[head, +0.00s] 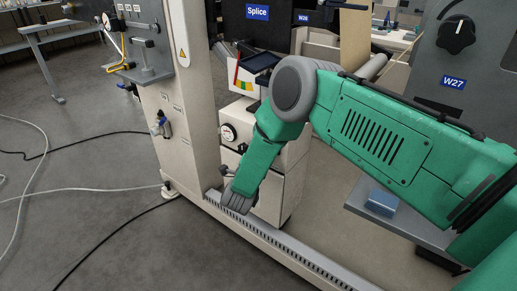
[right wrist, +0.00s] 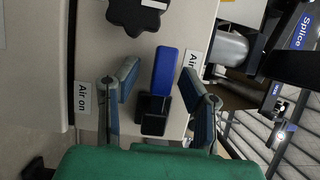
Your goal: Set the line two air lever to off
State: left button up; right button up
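In the right wrist view a blue lever handle (right wrist: 164,72) stands out from a black base (right wrist: 153,112) on a pale panel. An "Air on" label (right wrist: 84,99) is to its left, and a partly hidden label starting "Ai" (right wrist: 193,64) is to its right. My right gripper (right wrist: 160,82) is open, with one finger on each side of the lever and a visible gap to both. No line number shows near the lever. In the head view my right arm reaches down beside the machine, and the gripper and lever cannot be made out there. My left gripper is not in view.
A black knob (right wrist: 138,14) sits just above the lever in the wrist view. In the head view a pale column (head: 180,110) carries a small fitting (head: 160,124), and a round gauge (head: 228,132) is beside my arm. Hoses (head: 85,190) cross the open floor at left.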

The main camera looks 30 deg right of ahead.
jog(key=v, duration=1.2)
jog(key=shift+w, duration=0.1)
jog(key=s+a+f+n+g+y+p, duration=0.15)
jog(key=s+f+n+y+p, duration=0.3)
jog(key=n, duration=0.45)
jog(key=s+a+f+n+g+y+p, duration=0.1)
jog(key=s+n+g+y+p, duration=0.15)
jog(key=s+n+y, duration=0.45)
jog(key=s+d+r+n+g+p, duration=0.1)
jog(key=s+n+g, duration=0.3)
jog(key=s, duration=0.7)
jog(key=s+d+n+g+y+p, duration=0.1)
jog(key=s+d+n+g+p, duration=0.1)
jog(key=s+n+g, duration=0.2)
jog(key=s+n, duration=0.3)
jog(key=s, duration=0.5)
jog(key=shift+s+r+n+p, duration=0.15)
jog(key=shift+r+n+p, duration=0.15)
jog(key=shift+r+n, duration=0.1)
jog(key=shift+d, duration=0.15)
